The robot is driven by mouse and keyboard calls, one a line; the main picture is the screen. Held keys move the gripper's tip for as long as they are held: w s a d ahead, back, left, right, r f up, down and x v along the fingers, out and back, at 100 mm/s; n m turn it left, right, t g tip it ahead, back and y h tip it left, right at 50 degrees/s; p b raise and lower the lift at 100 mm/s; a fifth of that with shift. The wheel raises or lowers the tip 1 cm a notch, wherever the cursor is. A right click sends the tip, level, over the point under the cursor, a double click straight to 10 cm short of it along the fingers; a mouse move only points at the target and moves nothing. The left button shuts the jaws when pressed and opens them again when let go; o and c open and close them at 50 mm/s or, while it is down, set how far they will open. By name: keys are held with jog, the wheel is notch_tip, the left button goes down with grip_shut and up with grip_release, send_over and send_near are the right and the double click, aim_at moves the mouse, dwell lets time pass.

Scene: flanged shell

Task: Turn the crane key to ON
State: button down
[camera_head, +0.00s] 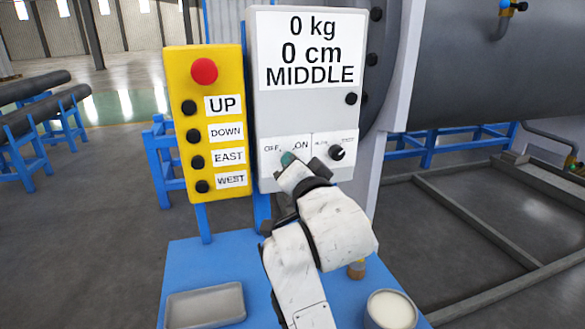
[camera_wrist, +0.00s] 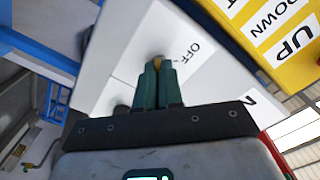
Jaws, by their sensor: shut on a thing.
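The grey-white control box (camera_head: 300,115) carries a key switch at its lower left, with the labels OFF and ON on either side. My gripper (camera_head: 287,158) is at that switch, its green fingers against the panel between the two labels. In the wrist view the fingers (camera_wrist: 157,68) are shut on the crane key (camera_wrist: 157,60), of which only a small brass-brown bit shows at their tips. The OFF label (camera_wrist: 188,51) is visible beside the fingers. In the head view my gripper hides the key, and I cannot tell which way it points.
A black selector knob (camera_head: 336,152) sits right of the switch. The yellow button box (camera_head: 198,125) stands close on the left with a red button (camera_head: 204,71). Below are a blue table (camera_head: 205,260), a grey tray (camera_head: 205,304) and a white-filled cup (camera_head: 391,310).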

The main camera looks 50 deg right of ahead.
jog(key=shift+f, duration=0.1)
dwell(0.3)
jog(key=c, duration=1.3)
grip_release()
jog(key=p+v, duration=0.5)
jog(key=v, duration=0.5)
jog(key=shift+s+a, duration=0.25)
jog(key=shift+s, duration=0.05)
